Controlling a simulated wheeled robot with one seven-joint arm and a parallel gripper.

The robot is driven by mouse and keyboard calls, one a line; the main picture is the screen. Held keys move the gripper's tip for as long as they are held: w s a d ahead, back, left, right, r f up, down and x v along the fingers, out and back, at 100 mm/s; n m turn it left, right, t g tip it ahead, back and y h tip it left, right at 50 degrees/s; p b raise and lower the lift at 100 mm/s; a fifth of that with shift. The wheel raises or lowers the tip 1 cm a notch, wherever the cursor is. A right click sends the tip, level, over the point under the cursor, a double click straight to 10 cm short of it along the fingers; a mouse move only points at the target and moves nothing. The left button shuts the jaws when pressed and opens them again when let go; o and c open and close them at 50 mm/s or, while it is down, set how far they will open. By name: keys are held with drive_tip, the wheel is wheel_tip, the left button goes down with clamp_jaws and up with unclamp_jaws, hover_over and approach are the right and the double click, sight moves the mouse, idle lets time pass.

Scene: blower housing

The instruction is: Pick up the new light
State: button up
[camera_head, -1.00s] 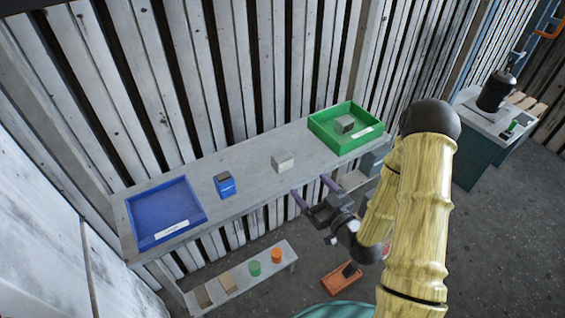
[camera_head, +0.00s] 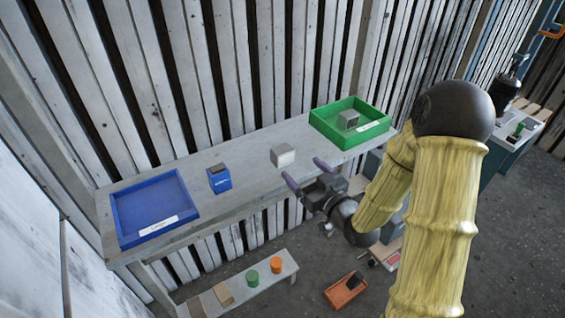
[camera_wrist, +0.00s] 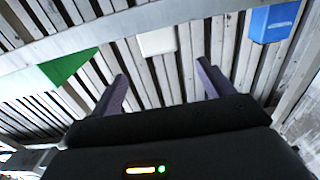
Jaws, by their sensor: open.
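No label I can read names the new light. A pale grey block (camera_head: 283,155) stands on the grey shelf (camera_head: 255,165), and it also shows in the wrist view (camera_wrist: 157,41), ahead of the gap between my fingers. A blue box with a dark top (camera_head: 219,180) stands to its left; its blue side shows at the right of the wrist view (camera_wrist: 272,22). A grey block (camera_head: 348,120) lies in the green tray (camera_head: 322,128). My gripper (camera_head: 306,172) is open and empty, its purple fingers pointing toward the pale block, apart from it.
A blue tray (camera_head: 125,222) sits at the shelf's left end, seemingly empty. Below, a low bench (camera_head: 262,286) carries green and orange cylinders and brown blocks. An orange-red tray (camera_head: 333,297) lies on the floor. A slatted wall (camera_head: 235,60) rises behind the shelf.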

sight(279, 145)
drive_tip(key=p+x, duration=0.2)
drive_tip(key=x, duration=0.4)
drive_tip(key=shift+w+a+r, duration=0.1)
drive_tip(key=shift+w+a, duration=0.35)
drive_tip(key=shift+w, duration=0.1)
drive_tip(key=p+x, duration=0.2)
drive_tip(key=x, duration=0.3)
drive_tip(key=shift+a, duration=0.1)
drive_tip(key=c, duration=1.1)
